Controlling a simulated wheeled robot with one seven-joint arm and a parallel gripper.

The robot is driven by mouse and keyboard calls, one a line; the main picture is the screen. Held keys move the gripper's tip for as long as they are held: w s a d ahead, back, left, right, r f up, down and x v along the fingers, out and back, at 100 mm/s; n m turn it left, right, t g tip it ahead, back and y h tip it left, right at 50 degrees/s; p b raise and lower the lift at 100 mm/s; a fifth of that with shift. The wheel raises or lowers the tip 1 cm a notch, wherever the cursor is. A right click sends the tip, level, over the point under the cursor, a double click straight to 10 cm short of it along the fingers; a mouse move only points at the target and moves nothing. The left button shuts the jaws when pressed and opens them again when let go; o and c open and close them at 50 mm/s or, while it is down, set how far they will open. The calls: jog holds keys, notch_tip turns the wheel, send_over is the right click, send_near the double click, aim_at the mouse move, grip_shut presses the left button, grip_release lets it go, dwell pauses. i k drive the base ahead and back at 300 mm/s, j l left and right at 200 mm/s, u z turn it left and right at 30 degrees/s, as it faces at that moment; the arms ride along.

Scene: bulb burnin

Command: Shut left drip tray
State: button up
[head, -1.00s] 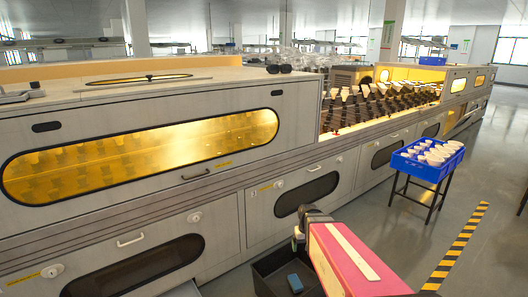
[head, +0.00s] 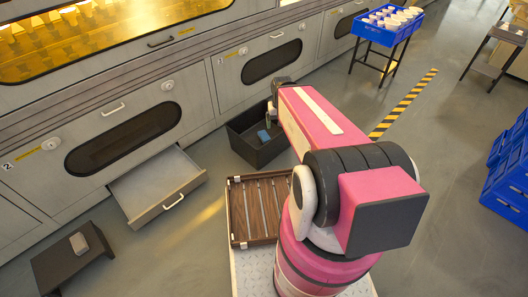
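The left drip tray (head: 158,188) is a shallow grey metal drawer with a bar handle (head: 173,202) on its front. It stands pulled out from the base of the machine, below a panel with a dark oval window (head: 122,138), and looks empty. My gripper (head: 270,115) is to the right of the tray and well apart from it, near the machine front above a black bin. My pink arm hides part of the gripper, and I cannot see whether its fingers are open.
The black bin (head: 243,146) holds a small blue object (head: 264,136). A dark low stool (head: 68,258) with a grey item stands left of the tray. A brown slatted rack (head: 238,225) lies beside my arm. Blue crates (head: 508,190) stand at right. Floor before the tray is clear.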

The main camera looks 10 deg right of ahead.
aim_at(157, 184)
jog(key=k, duration=0.45)
jog(key=u, duration=1.5)
